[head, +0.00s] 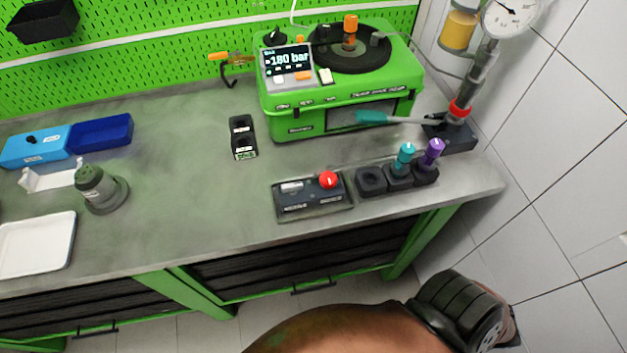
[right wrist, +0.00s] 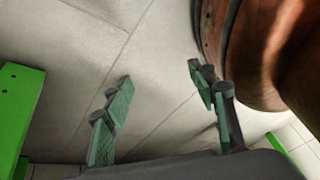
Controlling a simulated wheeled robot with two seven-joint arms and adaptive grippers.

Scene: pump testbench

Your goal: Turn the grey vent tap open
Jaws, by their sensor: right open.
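The green pump bench unit (head: 340,115) stands at the back right of the worktop, its display (head: 287,60) reading 180 bar. A small grey fitting (head: 378,39) sits at the right of its round black top; I cannot tell surely whether this is the grey vent tap or whether it is open. My right gripper (right wrist: 160,78) is open and empty in the right wrist view, over the pale tiled floor, with no tap between its fingers. It is not visible in the head view. My left gripper is in neither view.
A red-button box (head: 312,194) and sockets with teal (head: 404,155) and purple (head: 433,152) plugs line the front edge. The worktop's middle (head: 185,140) is clear.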

